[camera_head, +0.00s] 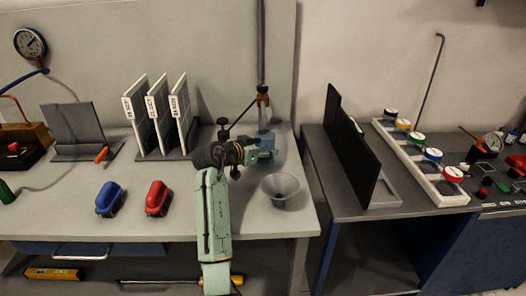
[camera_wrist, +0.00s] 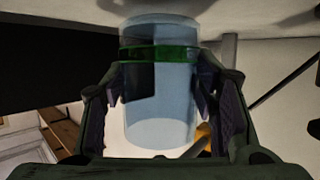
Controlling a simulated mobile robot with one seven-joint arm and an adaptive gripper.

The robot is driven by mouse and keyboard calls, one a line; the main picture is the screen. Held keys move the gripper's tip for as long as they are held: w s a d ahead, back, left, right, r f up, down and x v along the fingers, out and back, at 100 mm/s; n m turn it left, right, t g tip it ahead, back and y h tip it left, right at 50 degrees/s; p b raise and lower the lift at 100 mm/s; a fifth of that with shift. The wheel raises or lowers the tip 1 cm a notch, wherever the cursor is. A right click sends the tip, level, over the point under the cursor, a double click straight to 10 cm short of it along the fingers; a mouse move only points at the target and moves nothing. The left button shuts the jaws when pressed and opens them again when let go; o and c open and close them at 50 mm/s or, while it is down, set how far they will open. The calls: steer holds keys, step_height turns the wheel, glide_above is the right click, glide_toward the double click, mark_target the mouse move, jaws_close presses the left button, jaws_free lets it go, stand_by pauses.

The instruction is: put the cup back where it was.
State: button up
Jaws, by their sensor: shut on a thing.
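The cup (camera_wrist: 160,100) is a clear bluish cylinder with a green band. In the wrist view it fills the middle, between the two fingers of my gripper (camera_wrist: 158,88), which is shut on it. In the head view my gripper (camera_head: 264,150) is over the right part of the left bench, near the foot of a tall stand. The cup shows there only as a faint bluish shape (camera_head: 284,142) at the fingertips. I cannot tell whether its base touches the bench.
A grey funnel-shaped bowl (camera_head: 282,189) stands just in front of my gripper. A tripod-like stand (camera_head: 262,100) is behind it. White upright panels (camera_head: 160,115) are to the left. Blue (camera_head: 109,198) and red (camera_head: 157,198) objects lie front left. A gap separates the right bench (camera_head: 340,205).

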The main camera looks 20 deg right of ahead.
steer(key=shift+f, duration=1.05)
steer(key=shift+f, duration=0.25)
steer(key=o, duration=1.1)
steer(key=shift+r, duration=0.1)
steer(key=shift+o, duration=0.2)
steer(key=shift+r+p, duration=0.25)
steer(key=shift+p, duration=0.1)
steer(key=b+v, duration=0.4)
steer(key=v, duration=0.8)
steer(key=shift+f, duration=0.15)
